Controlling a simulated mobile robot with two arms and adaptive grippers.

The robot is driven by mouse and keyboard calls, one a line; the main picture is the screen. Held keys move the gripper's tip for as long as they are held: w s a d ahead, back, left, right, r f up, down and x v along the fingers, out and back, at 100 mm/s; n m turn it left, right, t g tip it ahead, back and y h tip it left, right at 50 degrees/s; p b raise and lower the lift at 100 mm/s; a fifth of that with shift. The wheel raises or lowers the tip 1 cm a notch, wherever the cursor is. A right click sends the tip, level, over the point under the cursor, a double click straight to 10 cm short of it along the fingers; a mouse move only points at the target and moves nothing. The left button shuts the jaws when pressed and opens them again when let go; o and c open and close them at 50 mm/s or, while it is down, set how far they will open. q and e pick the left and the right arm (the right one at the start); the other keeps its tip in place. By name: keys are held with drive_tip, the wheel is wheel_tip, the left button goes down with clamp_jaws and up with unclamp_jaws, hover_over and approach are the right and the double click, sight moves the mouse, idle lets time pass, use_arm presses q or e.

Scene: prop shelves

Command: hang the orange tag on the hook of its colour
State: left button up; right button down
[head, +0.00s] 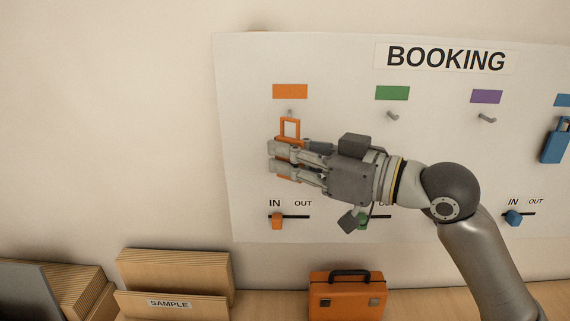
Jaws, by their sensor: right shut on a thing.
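The orange tag (290,125) is upright, with its open square loop at the top, in front of the white board. My right gripper (274,160) comes in from the right and is shut on the tag's lower part, which its fingers mostly hide. The orange colour patch (290,91) is on the board above, and its small grey hook (290,112) shows right at the top of the loop. I cannot tell whether the loop is around the hook or in front of it. My left gripper is not in view.
The green patch's hook (392,115) and the purple patch's hook (487,119) are bare. A blue tag (554,146) hangs at the right edge. IN/OUT sliders, one orange (277,221), run below. An orange case (346,294) and cardboard files (175,270) stand underneath.

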drive_tip(key=w, duration=0.2)
drive_tip(key=w+b, duration=0.1)
drive_tip(key=w, duration=0.2)
drive_tip(key=w+f, duration=0.1)
drive_tip(key=w, duration=0.2)
drive_tip(key=shift+f+b, duration=0.1)
drive_tip(key=shift+b, duration=0.2)
idle(0.8)
drive_tip(key=shift+f, duration=0.1)
idle(0.7)
idle(0.9)
idle(0.3)
drive_tip(key=c, duration=1.5)
unclamp_jaws()
drive_tip(key=shift+s, duration=0.1)
